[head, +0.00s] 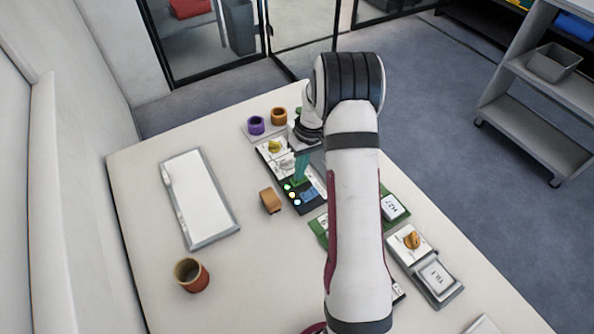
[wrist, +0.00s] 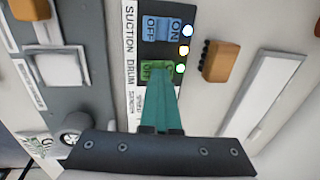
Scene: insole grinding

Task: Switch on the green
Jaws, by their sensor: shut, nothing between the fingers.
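The green switch (wrist: 152,68) is on a dark control panel (wrist: 138,22) in the wrist view, marked OFF on its visible part. My gripper (wrist: 161,88) is shut and empty, its teal fingertips overlapping the switch's lower part; I cannot tell whether they touch it. A blue switch (wrist: 162,29) marked ON and OFF sits beside the green one.
A tan block (head: 270,201) lies left of the panel. A white tray (head: 232,232) and a brown cup (head: 191,275) stand further left. A purple ring (head: 256,125) and an orange ring (head: 279,116) stand behind. My arm hides part of the table's right side.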

